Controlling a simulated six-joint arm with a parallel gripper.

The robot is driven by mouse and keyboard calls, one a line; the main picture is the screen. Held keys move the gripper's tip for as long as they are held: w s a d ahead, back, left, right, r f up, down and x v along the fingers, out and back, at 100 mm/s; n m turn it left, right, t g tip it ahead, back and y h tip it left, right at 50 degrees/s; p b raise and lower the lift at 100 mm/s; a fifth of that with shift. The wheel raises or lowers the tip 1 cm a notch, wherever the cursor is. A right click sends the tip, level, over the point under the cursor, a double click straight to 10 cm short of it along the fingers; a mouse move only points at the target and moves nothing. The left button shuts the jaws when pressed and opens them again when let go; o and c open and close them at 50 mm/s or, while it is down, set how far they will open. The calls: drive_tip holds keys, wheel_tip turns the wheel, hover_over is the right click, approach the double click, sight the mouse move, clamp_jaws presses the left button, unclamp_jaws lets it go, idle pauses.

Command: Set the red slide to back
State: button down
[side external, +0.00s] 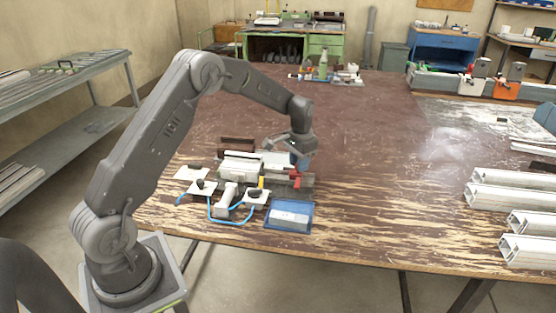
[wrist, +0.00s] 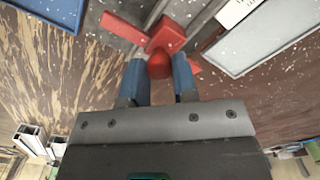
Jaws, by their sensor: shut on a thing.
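The red slide (wrist: 166,36) shows in the wrist view at the top middle, a red block with a rounded red knob towards me. My gripper (wrist: 160,68) has its two blue fingers on either side of this knob and is shut on it. In the side external view the red slide (side external: 296,181) is a small red part at the right end of the clamp fixture (side external: 240,172). My gripper (side external: 300,158) reaches down onto it from above. The fingers partly hide the slide there.
White profiles (side external: 513,196) lie at the right table edge. The table between is clear.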

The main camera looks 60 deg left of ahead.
sight(308, 181)
drive_tip(key=shift+w+d, duration=1.05)
drive_tip(key=c, duration=1.2)
unclamp_jaws()
drive_tip(key=shift+o, duration=0.2)
wheel_tip(308, 181, up, 14)
